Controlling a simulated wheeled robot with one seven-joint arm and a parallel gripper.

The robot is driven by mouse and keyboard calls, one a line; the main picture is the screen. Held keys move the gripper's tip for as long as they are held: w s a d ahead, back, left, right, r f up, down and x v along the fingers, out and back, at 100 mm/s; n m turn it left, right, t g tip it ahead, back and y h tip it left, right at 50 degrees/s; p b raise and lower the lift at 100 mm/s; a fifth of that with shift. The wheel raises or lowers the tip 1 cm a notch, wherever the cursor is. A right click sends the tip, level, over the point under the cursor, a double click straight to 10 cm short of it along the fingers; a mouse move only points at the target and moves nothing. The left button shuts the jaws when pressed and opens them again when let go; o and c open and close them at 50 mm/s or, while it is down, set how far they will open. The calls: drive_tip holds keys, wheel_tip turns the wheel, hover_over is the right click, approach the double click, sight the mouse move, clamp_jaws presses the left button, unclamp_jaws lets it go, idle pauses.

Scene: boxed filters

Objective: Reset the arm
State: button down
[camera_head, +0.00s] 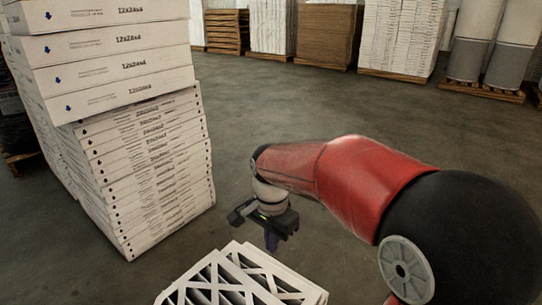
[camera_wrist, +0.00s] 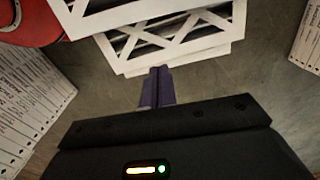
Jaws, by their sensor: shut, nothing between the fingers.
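My arm, red and black, reaches in from the right in the head view. My gripper (camera_head: 271,241) hangs from its end, pointing down, with the fingers together and nothing between them. It is just behind the framed filters (camera_head: 225,283) at the bottom of the picture, which have white frames and dark pleats. In the wrist view my gripper (camera_wrist: 157,85) shows its purple fingers closed. The filters (camera_wrist: 165,38) lie just beyond the fingertips there. I cannot tell whether the fingertips touch the filters.
A tall stack of white boxed filters (camera_head: 150,165) stands at the left, with larger boxes (camera_head: 100,55) on top. Palletised stacks (camera_head: 327,37) and grey-white rolls (camera_head: 470,45) line the back. The concrete floor (camera_head: 300,105) between is clear.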

drive_tip(key=s+d+r+n+t, duration=0.2)
drive_tip(key=s+d+r+n, duration=0.1)
drive_tip(key=s+d, duration=0.4)
drive_tip(key=s+d+r+n+t, duration=0.2)
drive_tip(key=s+d+n+t, duration=0.1)
drive_tip(key=s+d, duration=0.5)
drive_tip(key=shift+s+r+n, duration=0.4)
drive_tip(key=shift+s+n, duration=0.5)
drive_tip(key=c, duration=1.8)
unclamp_jaws()
drive_tip(key=shift+s+d+f+t, duration=0.1)
drive_tip(key=shift+s+d+t, duration=0.05)
drive_tip(key=shift+s+t, duration=0.2)
drive_tip(key=o, duration=0.4)
